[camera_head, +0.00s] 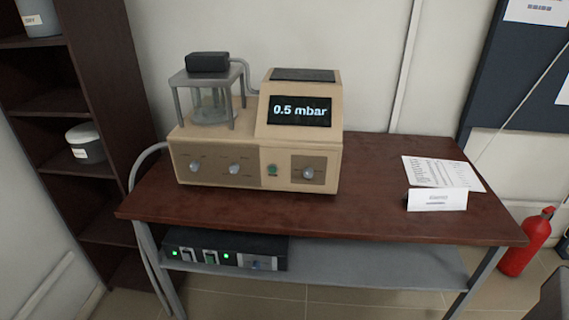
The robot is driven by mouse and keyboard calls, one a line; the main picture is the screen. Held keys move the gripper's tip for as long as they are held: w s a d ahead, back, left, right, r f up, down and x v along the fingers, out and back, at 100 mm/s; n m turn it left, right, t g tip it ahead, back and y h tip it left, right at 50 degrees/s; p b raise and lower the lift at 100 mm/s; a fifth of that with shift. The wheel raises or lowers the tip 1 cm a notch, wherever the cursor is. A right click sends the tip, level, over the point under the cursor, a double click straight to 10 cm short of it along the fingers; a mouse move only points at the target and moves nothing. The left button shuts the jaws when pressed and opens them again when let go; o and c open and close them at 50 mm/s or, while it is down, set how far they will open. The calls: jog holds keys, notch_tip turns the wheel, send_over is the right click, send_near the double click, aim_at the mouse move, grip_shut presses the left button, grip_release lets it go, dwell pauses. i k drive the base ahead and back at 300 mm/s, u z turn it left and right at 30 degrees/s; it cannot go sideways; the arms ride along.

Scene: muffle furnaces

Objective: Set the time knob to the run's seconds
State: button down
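A beige instrument (255,150) stands on the brown table, with a screen (299,111) reading "0.5 mbar". Its front has a left knob (195,166) and a middle knob (234,168) on one brown panel. A right knob (308,173) sits on a separate brown panel. A small green button (272,170) lies between the panels. The knob labels are too small to read, so I cannot tell which one is the time knob or where each points. My gripper is not in view.
The table (380,215) is clear right of the instrument up to a folded white card (437,200) and a printed sheet (442,173). A black box (225,250) with green lights sits on the lower shelf. A red extinguisher (527,243) stands at right, a dark shelf unit (110,65) at left.

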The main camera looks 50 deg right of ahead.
aim_at(234, 169)
jog(key=u, duration=0.4)
jog(key=k, duration=0.15)
jog(key=z, duration=1.7)
jog(key=i, duration=0.6)
jog(key=z, duration=0.2)
jog(key=k, duration=0.5)
jog(key=u, duration=0.2)
